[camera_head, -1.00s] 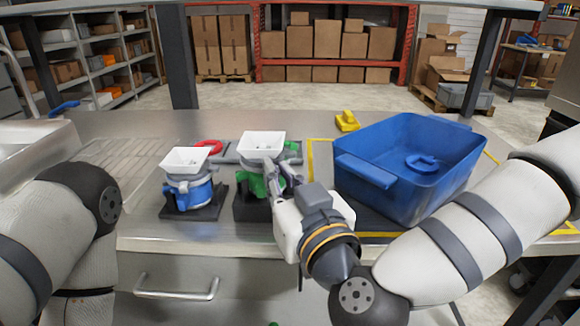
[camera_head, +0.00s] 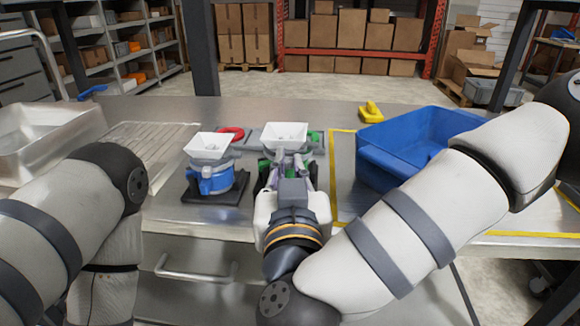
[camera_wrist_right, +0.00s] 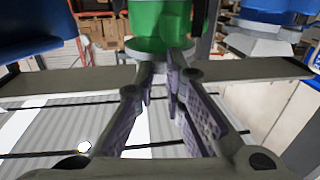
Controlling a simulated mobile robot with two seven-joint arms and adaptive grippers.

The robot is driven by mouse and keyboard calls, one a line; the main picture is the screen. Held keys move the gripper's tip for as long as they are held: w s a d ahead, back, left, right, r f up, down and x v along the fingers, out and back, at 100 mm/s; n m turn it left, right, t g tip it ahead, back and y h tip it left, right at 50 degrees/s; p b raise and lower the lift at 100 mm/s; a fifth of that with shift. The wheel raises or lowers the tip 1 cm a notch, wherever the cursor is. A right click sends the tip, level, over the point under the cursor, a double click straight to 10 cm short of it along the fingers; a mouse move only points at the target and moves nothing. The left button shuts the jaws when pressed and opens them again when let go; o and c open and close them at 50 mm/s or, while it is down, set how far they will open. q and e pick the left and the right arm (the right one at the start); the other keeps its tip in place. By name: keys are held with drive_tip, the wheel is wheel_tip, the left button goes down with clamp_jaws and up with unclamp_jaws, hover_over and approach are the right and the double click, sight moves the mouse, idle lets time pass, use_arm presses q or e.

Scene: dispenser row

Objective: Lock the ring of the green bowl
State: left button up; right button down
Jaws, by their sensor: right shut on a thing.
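The green bowl (camera_head: 313,163) sits under a white square funnel (camera_head: 284,134) on a dark base, mostly hidden behind my right gripper in the head view. It shows large in the right wrist view (camera_wrist_right: 160,20), with a grey-green rim (camera_wrist_right: 160,46) at its lower end. My right gripper (camera_head: 287,160) is in front of it, its fingers close together. In the wrist view the fingertips (camera_wrist_right: 168,62) meet just below that rim. They are shut on the ring at the bowl; the gripped part is mostly hidden. My left gripper is out of view.
A blue bowl (camera_head: 211,179) with its own white funnel stands close on the left. A red ring (camera_head: 231,134) lies behind. A blue crate (camera_head: 392,168) stands to the right, with a yellow object (camera_head: 370,111) behind. A metal tray (camera_head: 40,148) is at far left.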

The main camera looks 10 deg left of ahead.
drive_tip(key=c, duration=1.6)
unclamp_jaws()
drive_tip(key=shift+c, duration=0.2)
drive_tip(key=s+d, duration=0.1)
drive_tip(key=s, duration=0.6)
drive_tip(key=shift+s, duration=0.25)
